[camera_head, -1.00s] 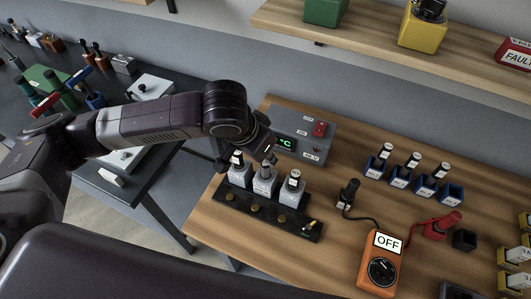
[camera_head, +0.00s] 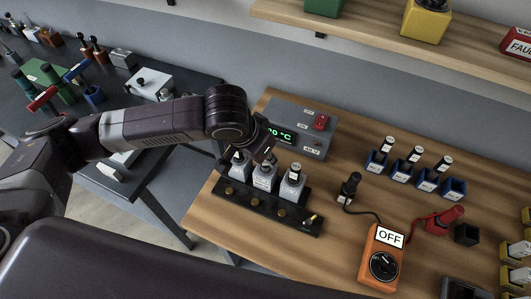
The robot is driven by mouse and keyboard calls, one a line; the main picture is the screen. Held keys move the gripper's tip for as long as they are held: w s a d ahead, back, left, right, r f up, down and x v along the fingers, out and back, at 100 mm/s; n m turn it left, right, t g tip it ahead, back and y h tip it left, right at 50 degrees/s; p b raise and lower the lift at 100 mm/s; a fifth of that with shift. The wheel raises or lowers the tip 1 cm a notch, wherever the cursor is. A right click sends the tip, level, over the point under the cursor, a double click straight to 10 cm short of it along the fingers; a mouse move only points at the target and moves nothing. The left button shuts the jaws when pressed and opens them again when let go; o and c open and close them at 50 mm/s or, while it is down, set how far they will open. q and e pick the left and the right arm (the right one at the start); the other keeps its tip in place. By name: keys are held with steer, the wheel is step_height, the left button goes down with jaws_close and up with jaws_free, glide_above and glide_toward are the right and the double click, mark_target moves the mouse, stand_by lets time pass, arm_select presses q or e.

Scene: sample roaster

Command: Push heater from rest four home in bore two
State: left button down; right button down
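A black holder (camera_head: 245,202) near the table's left edge carries three grey blocks in a row, each with a white-labelled piece in its top. My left gripper (camera_head: 264,153) is directly over the middle block (camera_head: 263,181), very close to the labelled heater top (camera_head: 265,168) there. The gripper's fingers are dark and small, so I cannot tell whether they touch or grip it. Four blue rests stand at the right. Three hold upright black heaters with white labels, and the rightmost rest (camera_head: 453,190) is empty. My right gripper is not in view.
A grey control box (camera_head: 312,145) with a green display and red switch stands just behind the holder, partly hidden by my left gripper. An orange meter (camera_head: 381,258) reading OFF, a black probe (camera_head: 349,188) and a red plug (camera_head: 445,218) lie to the right.

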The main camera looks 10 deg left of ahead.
arm_select(q)
steer(key=shift+f, duration=0.5)
steer(key=c, duration=1.7)
jaws_free()
steer(key=v, duration=1.2)
